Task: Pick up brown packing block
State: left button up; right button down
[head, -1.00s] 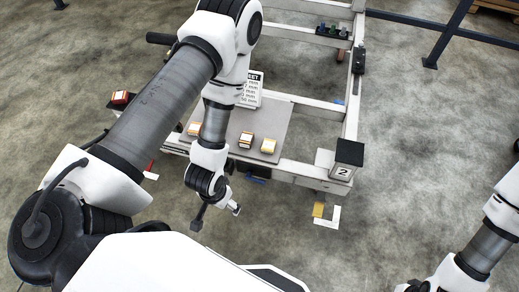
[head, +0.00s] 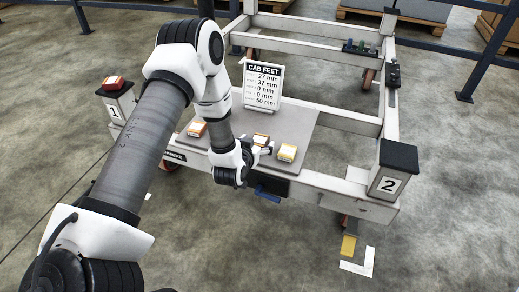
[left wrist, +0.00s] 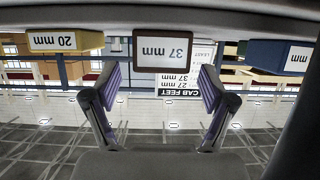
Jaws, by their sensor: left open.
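My left gripper (head: 264,150) is at the near side of this block. In the wrist view the left gripper (left wrist: 160,88) has its fingers spread, with nothing between them; the block lies beyond, lined up with the gap. My right gripper is out of view.
An orange block (head: 197,128) sits to the left and a yellow block (head: 287,153) close to the right. A "CAB FEET" sign (head: 262,85) stands behind. Posts "1" (head: 115,105) and "2" (head: 391,170) flank the board (head: 308,125).

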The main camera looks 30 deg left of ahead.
aim_at(258, 142)
pick_arm(q)
jog(key=b+x, duration=0.1)
jog(key=x, duration=0.1)
jog(key=b+x, duration=0.1)
jog(key=x, duration=0.1)
jog(key=shift+w+a+f, duration=0.1)
jog(key=shift+f, duration=0.3)
jog(key=shift+w, duration=0.15)
jog(key=shift+r, duration=0.1)
jog(key=shift+c, duration=0.7)
jog(key=c, duration=1.2)
jog(key=shift+o, duration=0.2)
